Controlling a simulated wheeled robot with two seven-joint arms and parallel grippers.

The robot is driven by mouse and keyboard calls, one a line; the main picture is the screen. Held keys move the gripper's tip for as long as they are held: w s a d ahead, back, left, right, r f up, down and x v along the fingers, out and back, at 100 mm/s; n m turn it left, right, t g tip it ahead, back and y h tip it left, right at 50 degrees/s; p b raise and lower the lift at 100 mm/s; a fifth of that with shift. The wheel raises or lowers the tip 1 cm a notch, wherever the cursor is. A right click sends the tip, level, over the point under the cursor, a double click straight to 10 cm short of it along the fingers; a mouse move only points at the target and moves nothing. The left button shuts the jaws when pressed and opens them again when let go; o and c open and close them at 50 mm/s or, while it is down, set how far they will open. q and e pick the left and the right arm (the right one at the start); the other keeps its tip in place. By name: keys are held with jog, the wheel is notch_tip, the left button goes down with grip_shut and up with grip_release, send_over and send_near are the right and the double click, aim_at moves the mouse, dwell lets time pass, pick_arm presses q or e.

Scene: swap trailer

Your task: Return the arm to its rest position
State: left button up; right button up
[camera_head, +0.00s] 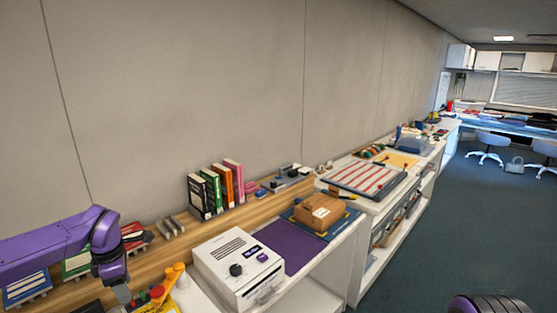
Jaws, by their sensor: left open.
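My left arm (50,245) is purple and comes in from the left, bent down at its wrist. My left gripper (122,293) points down at the lower left, above the near end of the counter. It is open, and I see nothing held in it. It is close to a yellow item with red and orange parts (157,293), but I cannot tell whether they touch. My right gripper is out of view; a purple and black part of my own body shows at the bottom right.
A white device with knobs (238,268) stands right of the left gripper. Upright books (215,188) stand on the wooden shelf by the wall. A cardboard box (320,210) and a striped tray (365,179) lie farther along. The dark floor (450,230) at right is clear.

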pick_arm(q)
jog(key=s+d+f+m+t+y, duration=0.2)
jog(key=s+d+f+m+y, duration=0.35)
jog(key=f, duration=0.55)
jog(key=s+d+f+m+t+y, duration=0.1)
jog(key=s+d+f+m+y, duration=0.1)
jog(key=s+d+f+m, duration=0.5)
jog(key=s+d+f+m+h, duration=0.1)
jog(key=s+f+m+h, duration=0.2)
jog(key=s, duration=0.8)
jog(key=s+f+m+h, duration=0.25)
jog(key=s+f, duration=0.25)
jog(key=s, duration=0.5)
notch_tip(320, 180, down, 14)
jog(key=y+b, duration=0.1)
jog(key=b, duration=1.2)
jog(key=shift+w+r+g, duration=0.15)
jog(key=shift+w+g, duration=0.15)
jog(key=shift+w, duration=0.1)
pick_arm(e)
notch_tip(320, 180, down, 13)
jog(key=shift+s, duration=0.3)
pick_arm(q)
jog(key=shift+d, duration=0.1)
